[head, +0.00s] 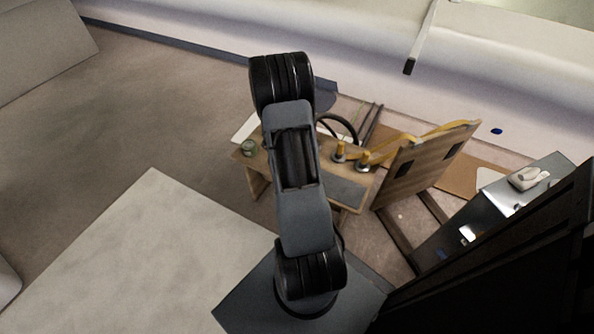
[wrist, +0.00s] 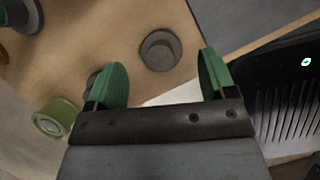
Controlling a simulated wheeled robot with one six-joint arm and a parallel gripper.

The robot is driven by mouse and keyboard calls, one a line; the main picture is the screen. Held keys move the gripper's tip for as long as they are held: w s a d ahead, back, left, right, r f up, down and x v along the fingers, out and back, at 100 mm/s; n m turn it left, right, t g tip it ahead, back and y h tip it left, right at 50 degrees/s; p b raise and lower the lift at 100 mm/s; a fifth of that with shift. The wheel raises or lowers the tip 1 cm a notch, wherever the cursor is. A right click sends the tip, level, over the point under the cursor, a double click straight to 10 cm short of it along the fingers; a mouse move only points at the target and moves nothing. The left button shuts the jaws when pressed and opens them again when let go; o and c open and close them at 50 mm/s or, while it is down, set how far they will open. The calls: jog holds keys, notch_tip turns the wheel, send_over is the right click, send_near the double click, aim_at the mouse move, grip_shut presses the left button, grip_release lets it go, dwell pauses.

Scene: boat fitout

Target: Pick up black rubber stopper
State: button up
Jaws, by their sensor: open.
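In the wrist view, a dark grey, round, tapered piece that looks like the black rubber stopper (wrist: 160,52) stands on the wooden bench top (wrist: 110,35). My gripper (wrist: 163,78) is open, with its two green fingers wide apart and nothing between them. The stopper lies beyond the fingertips, roughly in line with the gap and a little nearer the right finger. Another dark object is mostly hidden behind the left finger; I cannot tell what it is. In the head view my arm hides the gripper and the stopper.
A green ring-shaped roll (wrist: 58,118) lies left of the gripper. A grey round-based object (wrist: 22,14) is at the top left. A black ribbed device with a green light (wrist: 285,95) is close on the right. In the head view, an upright wooden panel (head: 428,165) stands right of the bench.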

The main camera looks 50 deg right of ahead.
jog(key=b+x, duration=0.1)
jog(key=x, duration=0.2)
jog(key=shift+f, duration=0.25)
jog(key=shift+r, duration=0.1)
jog(key=shift+c, duration=0.3)
jog(key=c, duration=0.9)
